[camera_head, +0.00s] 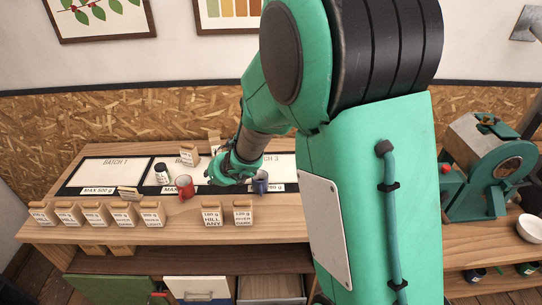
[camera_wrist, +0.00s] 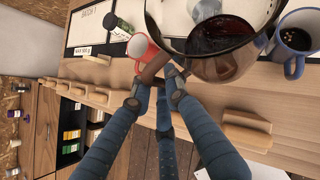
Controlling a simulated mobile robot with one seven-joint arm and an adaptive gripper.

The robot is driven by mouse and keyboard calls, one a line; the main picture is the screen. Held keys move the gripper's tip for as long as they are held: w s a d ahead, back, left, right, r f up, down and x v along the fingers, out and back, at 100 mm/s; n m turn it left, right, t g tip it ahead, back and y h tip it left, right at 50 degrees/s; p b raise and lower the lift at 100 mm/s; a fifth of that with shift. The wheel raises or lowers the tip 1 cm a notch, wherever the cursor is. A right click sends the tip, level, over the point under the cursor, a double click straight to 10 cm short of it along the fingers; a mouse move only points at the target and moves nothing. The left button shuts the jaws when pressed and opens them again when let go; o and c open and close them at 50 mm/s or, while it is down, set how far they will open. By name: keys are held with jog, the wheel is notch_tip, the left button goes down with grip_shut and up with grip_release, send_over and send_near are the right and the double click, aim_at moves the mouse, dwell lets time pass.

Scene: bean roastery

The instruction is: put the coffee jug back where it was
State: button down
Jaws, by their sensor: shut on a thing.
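The coffee jug (camera_wrist: 215,62) is clear glass with dark coffee in it and a brown handle (camera_wrist: 155,68). It fills the upper middle of the wrist view. My gripper (camera_wrist: 156,92) is shut on the handle. In the head view my gripper (camera_head: 240,172) is over the board between the red mug (camera_head: 185,188) and the blue mug (camera_head: 260,183), and I cannot make out the jug there. Whether the jug touches the board is unclear. The red mug (camera_wrist: 139,48) is just left of the jug in the wrist view; the blue mug (camera_wrist: 292,68), with dark contents, is at right.
A dark jar with a white label (camera_head: 162,174) stands by the red mug. The board (camera_head: 110,170) has batch fields. A green machine (camera_head: 478,180) stands at right.

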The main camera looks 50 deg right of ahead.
jog(key=shift+r, duration=0.8)
jog(key=w+d+r+p, duration=0.1)
jog(key=w+d+p, duration=0.25)
jog(key=d, duration=0.45)
jog(key=w+d+r+p, duration=0.15)
jog(key=w+d, duration=0.25)
jog(key=d, duration=0.4)
jog(key=w+d+f+p, duration=0.1)
jog(key=d+p, duration=0.2)
jog(key=d, duration=0.6)
jog(key=d+f+p, duration=0.2)
jog(key=d+p, duration=0.1)
jog(key=d, duration=0.5)
jog(key=shift+w+d+f, duration=0.1)
jog(key=shift+w+f, duration=0.05)
jog(key=shift+f, duration=2.2)
jog(key=shift+f, duration=0.1)
jog(key=shift+f+b, duration=0.45)
jog(key=shift+f, duration=2.55)
jog(key=shift+f, duration=1.9)
jog(key=shift+f+b, duration=0.15)
jog(key=shift+b, duration=0.25)
